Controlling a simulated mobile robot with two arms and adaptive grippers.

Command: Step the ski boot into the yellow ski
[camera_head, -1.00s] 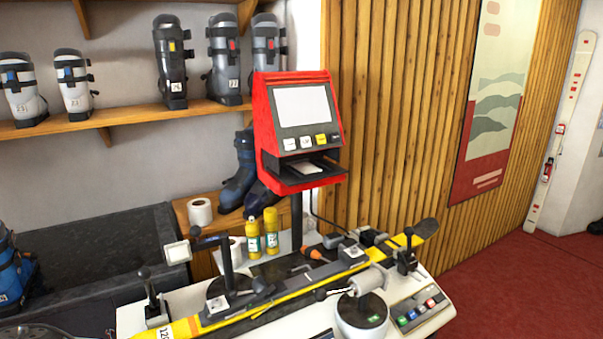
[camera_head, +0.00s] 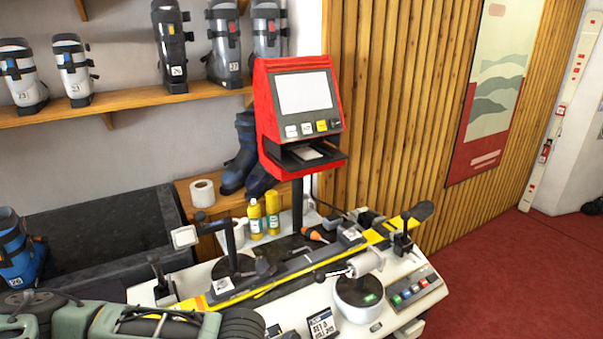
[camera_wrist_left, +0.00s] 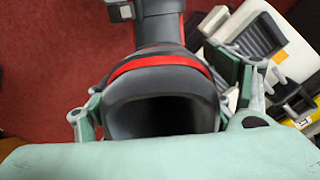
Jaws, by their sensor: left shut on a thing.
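The yellow ski (camera_head: 378,236) lies across the white bench in the head view, held among clamps and black binding parts (camera_head: 345,240). The ski boot (camera_wrist_left: 165,72), dark grey with a red band and a dark opening, fills the middle of the left wrist view. My left gripper (camera_wrist_left: 165,98) is shut on the boot, with green fingers on both sides of it. In the head view my left arm comes in at the bottom left, nearer than the ski's left end. I cannot make out the boot there. My right gripper is not in view.
A red screen unit (camera_head: 297,115) stands on a post behind the ski. Yellow bottles (camera_head: 272,214) and a paper roll (camera_head: 202,193) are behind. Open red floor (camera_head: 520,265) lies to the right.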

